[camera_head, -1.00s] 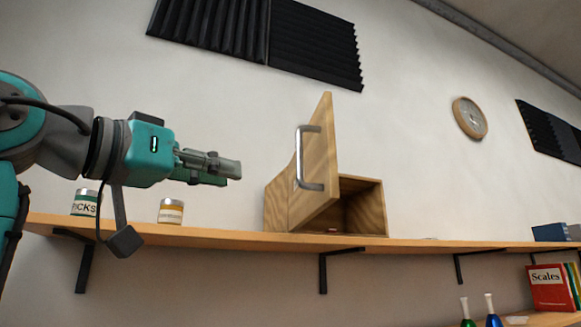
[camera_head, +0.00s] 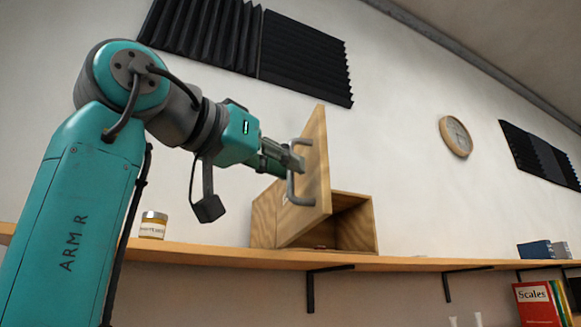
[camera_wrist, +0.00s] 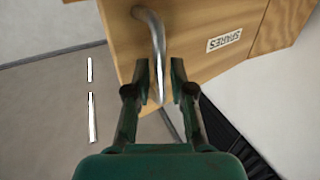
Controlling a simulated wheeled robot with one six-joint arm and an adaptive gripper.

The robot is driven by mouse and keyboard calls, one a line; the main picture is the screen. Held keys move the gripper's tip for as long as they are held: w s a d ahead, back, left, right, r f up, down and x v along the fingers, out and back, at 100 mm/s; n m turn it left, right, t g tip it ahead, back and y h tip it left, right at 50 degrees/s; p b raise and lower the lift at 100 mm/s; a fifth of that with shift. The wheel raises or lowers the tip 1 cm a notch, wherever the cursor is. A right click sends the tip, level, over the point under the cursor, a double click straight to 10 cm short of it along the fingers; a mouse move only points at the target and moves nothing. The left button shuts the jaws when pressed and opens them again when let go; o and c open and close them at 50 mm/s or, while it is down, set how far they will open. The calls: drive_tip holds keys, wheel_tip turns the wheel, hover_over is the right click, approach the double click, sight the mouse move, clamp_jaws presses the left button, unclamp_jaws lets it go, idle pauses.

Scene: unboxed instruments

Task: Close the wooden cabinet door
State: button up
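The wooden cabinet (camera_head: 264,222) stands on the wall shelf, and its dark inside shows on the right. Its door (camera_head: 317,165) stands open, swung out toward the camera. The door carries a curved metal handle (camera_head: 291,188), which also shows in the wrist view (camera_wrist: 154,35). My gripper (camera_head: 298,160) is at the upper part of the handle. In the wrist view, my gripper (camera_wrist: 160,82) has its two fingers apart, one on each side of the handle bar, with gaps visible. I cannot tell whether a finger touches the bar.
A small jar (camera_head: 153,225) stands on the shelf (camera_head: 215,255) left of the cabinet. The shelf right of the cabinet is clear up to some blue books (camera_head: 535,249). A label reading SPARES (camera_wrist: 224,40) is on the wood. A clock (camera_head: 455,136) hangs on the wall.

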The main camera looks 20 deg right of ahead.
drive_tip(key=shift+x, duration=0.85)
clamp_jaws()
